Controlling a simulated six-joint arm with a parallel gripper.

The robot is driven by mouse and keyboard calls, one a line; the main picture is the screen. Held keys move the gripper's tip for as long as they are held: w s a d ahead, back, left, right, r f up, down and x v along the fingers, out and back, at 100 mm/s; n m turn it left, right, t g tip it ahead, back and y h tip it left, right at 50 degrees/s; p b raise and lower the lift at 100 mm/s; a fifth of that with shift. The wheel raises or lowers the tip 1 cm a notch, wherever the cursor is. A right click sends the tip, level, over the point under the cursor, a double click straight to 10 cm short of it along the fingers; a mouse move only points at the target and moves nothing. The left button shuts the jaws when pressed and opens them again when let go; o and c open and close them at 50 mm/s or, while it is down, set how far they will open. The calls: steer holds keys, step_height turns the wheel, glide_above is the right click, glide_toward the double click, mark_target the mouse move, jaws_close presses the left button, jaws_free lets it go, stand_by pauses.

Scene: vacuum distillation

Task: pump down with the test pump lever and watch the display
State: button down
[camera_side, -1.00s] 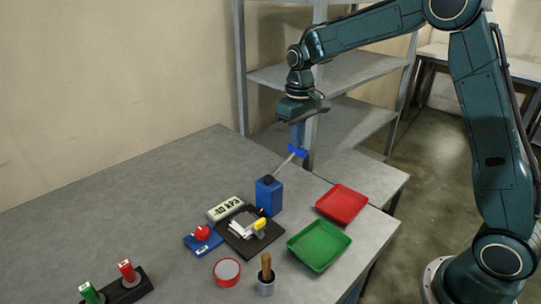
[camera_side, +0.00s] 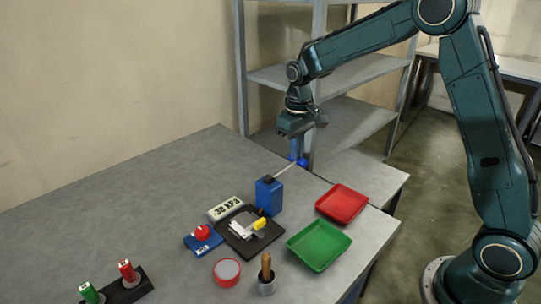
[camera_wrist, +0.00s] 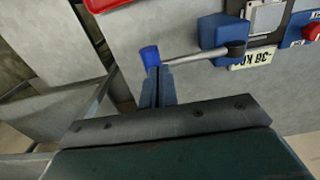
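The test pump (camera_side: 269,196) is a blue block standing on the table, with a thin grey lever (camera_side: 286,170) rising slightly to the right. The lever ends in a blue handle (camera_side: 300,162). My gripper (camera_side: 297,157) points down at this handle. In the wrist view my gripper's fingers (camera_wrist: 158,72) are close together, with their tips at the blue handle (camera_wrist: 150,57); the handle looks to be beneath the tips rather than between them. The display (camera_side: 226,208) is a white plate beside the pump, upside down in the side view. In the wrist view the display (camera_wrist: 252,58) seems to read 38 kPa; its edge is hidden.
A black plate (camera_side: 268,240) with a grey-white part and a yellow piece lies before the pump. A blue box with a red knob (camera_side: 203,233), a red tray (camera_side: 342,204) and a green tray (camera_side: 319,246) are near.

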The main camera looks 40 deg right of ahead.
steer(key=shift+f, duration=2.4)
steer(key=shift+r, duration=4.15)
steer(key=shift+f, duration=0.1)
step_height(320, 180, up, 6)
stand_by(1.1)
